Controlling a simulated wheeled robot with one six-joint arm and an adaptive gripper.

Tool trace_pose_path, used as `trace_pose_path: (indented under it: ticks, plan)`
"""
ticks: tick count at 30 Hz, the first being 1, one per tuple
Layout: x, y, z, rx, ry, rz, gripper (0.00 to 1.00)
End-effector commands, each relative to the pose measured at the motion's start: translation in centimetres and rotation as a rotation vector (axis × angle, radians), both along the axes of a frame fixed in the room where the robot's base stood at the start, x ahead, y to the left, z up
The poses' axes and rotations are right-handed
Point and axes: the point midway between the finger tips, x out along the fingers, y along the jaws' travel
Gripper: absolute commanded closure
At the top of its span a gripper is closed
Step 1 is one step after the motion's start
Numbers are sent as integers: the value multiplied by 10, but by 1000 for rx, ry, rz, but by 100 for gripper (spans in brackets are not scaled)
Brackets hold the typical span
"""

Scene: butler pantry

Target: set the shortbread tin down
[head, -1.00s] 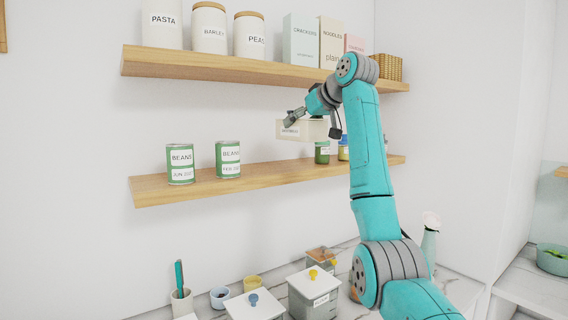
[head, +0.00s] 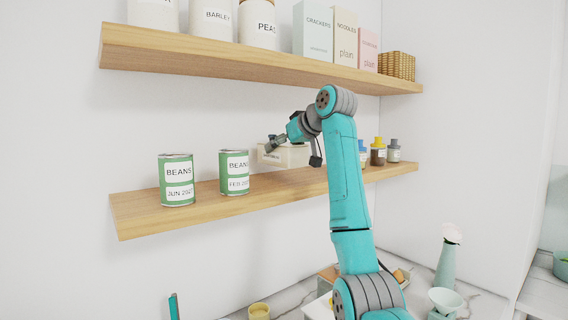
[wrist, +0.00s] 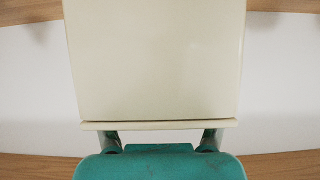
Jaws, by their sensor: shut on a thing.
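The shortbread tin (head: 290,156) is a cream box with a small label on its front. It is just above the lower shelf (head: 150,218), to the right of the bean cans; I cannot tell whether its base touches the wood. My gripper (head: 275,144) is shut on the tin at its left front side. In the wrist view the tin's pale top (wrist: 155,60) fills the middle, with its lid edge close to my gripper (wrist: 160,138).
Two green bean cans (head: 176,180) stand on the lower shelf at left. Small jars (head: 378,152) stand at its right, partly behind my arm. The upper shelf (head: 240,62) holds canisters, boxes and a basket. Shelf space between the right bean can and the tin looks narrow.

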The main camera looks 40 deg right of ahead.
Motion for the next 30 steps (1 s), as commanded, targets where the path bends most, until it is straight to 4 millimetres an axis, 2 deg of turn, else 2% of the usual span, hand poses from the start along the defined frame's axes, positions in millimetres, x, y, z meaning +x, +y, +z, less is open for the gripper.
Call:
trace_pose_path:
  ticks: [5,12,23,24,26,30]
  plan:
    - [0,0,-11,0,-1,0,68]
    - [0,0,-40,0,-2,0,68]
    - [0,0,-43,-1,-2,0,68]
    - [0,0,-43,-1,-1,0,16]
    - [0,0,-43,-1,-1,0,1]
    - [0,0,-43,-1,-1,0,0]
